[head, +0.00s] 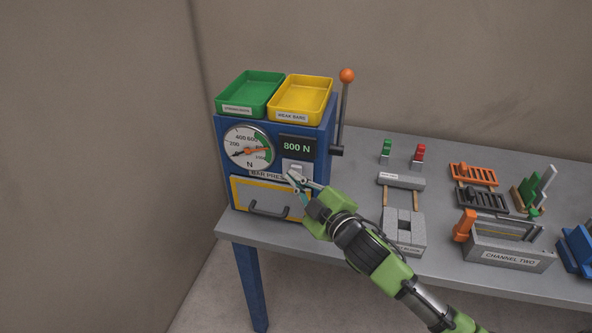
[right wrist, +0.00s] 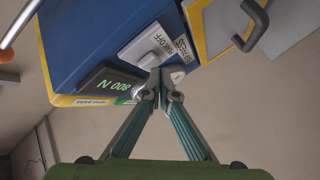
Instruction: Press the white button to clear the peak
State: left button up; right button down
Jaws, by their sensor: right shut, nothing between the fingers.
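The blue bar press (head: 227,172) stands at the table's left end, its display (head: 296,147) reading 800 N. My left gripper is out of view.
Green (head: 249,92) and yellow (head: 301,98) trays sit on the press. An orange-knobbed lever (head: 346,76) rises at its right side, and a drawer handle (head: 269,210) sticks out below. Blocks, racks and a grey channel box (head: 510,256) stand on the table to the right.

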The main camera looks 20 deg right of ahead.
jog(key=shift+w+d, duration=0.3)
jog(key=shift+w, duration=0.05)
dwell(0.8)
jog(key=shift+s+a, duration=0.1)
jog(key=shift+s+a+p, duration=0.35)
jog(key=shift+s+a, duration=0.05)
jog(key=shift+s, duration=0.25)
jog(key=shift+a, duration=0.1)
jog(key=shift+s+a+p, duration=0.1)
jog(key=shift+s+a, duration=0.35)
jog(key=shift+s, duration=0.25)
jog(key=shift+s+a+p, duration=0.15)
jog(key=shift+s+a, duration=0.25)
jog(key=shift+s, duration=0.25)
jog(key=shift+s+a+p, duration=0.1)
jog(key=shift+s+a, duration=0.35)
jog(key=shift+s, duration=0.25)
jog(key=shift+f, duration=0.1)
